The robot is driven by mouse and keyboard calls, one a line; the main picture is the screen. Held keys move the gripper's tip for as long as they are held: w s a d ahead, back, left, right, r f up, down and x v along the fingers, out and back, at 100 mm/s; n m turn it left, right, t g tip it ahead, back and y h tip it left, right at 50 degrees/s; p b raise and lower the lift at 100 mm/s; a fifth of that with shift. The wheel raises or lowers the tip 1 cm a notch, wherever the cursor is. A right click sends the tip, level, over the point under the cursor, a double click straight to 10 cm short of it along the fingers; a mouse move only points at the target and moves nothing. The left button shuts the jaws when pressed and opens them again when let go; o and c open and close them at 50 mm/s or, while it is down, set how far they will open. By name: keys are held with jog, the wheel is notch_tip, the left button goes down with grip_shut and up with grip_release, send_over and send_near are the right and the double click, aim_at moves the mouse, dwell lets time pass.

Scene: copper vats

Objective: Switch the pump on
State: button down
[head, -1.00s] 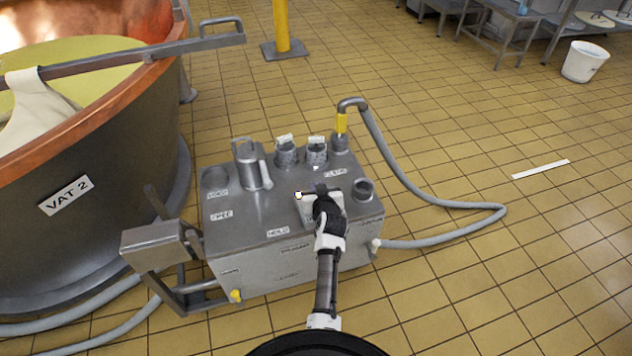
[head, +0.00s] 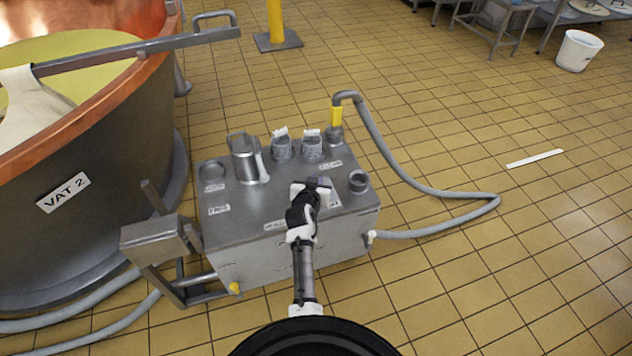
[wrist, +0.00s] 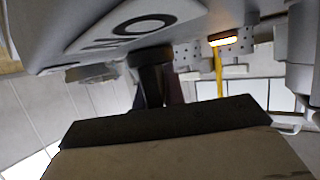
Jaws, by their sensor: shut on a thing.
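The pump cart (head: 235,240) is a grey metal box with labelled fittings on top, beside VAT 2. My gripper (head: 312,187) reaches over the front right part of its top. In the wrist view a dark switch lever (wrist: 150,75) stands out from a pale plate (wrist: 125,28) with large black letters, seen upside down. My gripper's dark pad (wrist: 165,124) and pale finger fill the lower part of that view, right against the lever. The gripper is shut on the lever. The pad hides the lever's end, and the gripper hides most of the plate in the head view.
The copper-rimmed vat (head: 90,190) stands close on the left. A grey hose (head: 430,192) loops over the floor to the right of the cart. A yellow post (head: 276,20) and a white bucket (head: 579,50) stand further back. The tiled floor on the right is mostly clear.

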jog(key=shift+f, duration=0.15)
jog(key=c, duration=1.5)
grip_release()
jog(key=b+v, duration=0.1)
jog(key=v, duration=1.3)
jog(key=shift+w, duration=0.1)
